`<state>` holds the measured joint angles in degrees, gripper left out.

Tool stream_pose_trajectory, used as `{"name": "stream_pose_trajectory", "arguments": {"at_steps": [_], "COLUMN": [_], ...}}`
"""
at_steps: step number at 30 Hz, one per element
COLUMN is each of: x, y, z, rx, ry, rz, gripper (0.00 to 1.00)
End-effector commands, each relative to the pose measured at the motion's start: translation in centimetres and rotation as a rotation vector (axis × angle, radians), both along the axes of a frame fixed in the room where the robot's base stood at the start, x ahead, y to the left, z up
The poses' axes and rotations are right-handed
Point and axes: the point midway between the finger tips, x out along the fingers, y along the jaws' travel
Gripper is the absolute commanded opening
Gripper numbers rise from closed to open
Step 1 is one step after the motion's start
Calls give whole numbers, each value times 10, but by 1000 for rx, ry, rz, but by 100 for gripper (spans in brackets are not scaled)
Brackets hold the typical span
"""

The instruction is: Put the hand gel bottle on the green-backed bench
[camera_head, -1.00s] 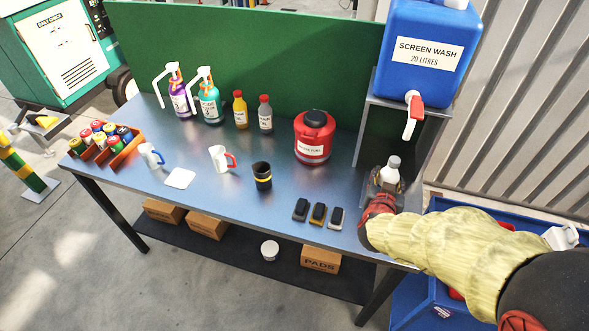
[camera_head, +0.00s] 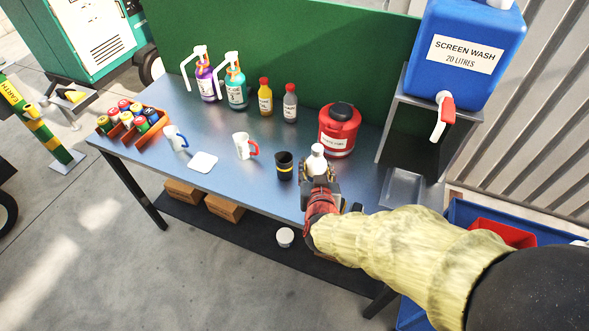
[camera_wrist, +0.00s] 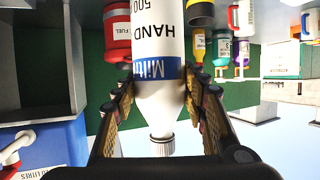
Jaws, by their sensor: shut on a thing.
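The hand gel bottle (camera_head: 317,160) is white with a white cap. In the wrist view the bottle (camera_wrist: 158,50) appears upside down, with "HAND" and a blue band on its label. My gripper (camera_head: 319,174) is shut on it, with a finger on each side in the wrist view (camera_wrist: 160,103). The green-backed bench (camera_head: 225,165) has a dark blue-grey top and a green back panel (camera_head: 290,45). The bottle shows over the bench top, in front of the red fuel can and right of the black cup. Whether its base touches the top is hidden.
Near the bottle are the red fuel can (camera_head: 339,130) and black cup (camera_head: 284,166). Mugs, a white coaster (camera_head: 203,161), spray bottles and a can crate (camera_head: 133,126) stand further left. The blue screen wash container (camera_head: 463,55) sits on a stand at right, above an empty tray (camera_head: 402,187).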

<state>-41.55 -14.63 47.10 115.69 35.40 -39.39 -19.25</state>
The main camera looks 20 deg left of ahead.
Motion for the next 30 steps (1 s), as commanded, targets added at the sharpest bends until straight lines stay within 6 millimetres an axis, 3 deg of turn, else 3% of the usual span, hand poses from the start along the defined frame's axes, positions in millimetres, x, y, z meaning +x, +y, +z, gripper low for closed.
{"name": "stream_pose_trajectory", "arguments": {"at_steps": [6, 12, 23, 30], "x": [37, 57, 71, 73], "y": [26, 42, 52, 53], "z": [-21, -53, -72, -102], "rx": [1, 2, 2, 2], "ry": [-3, -5, -4, -4], "rz": [-1, -1, 0, -1], "gripper": [0, 0, 0, 0]}}
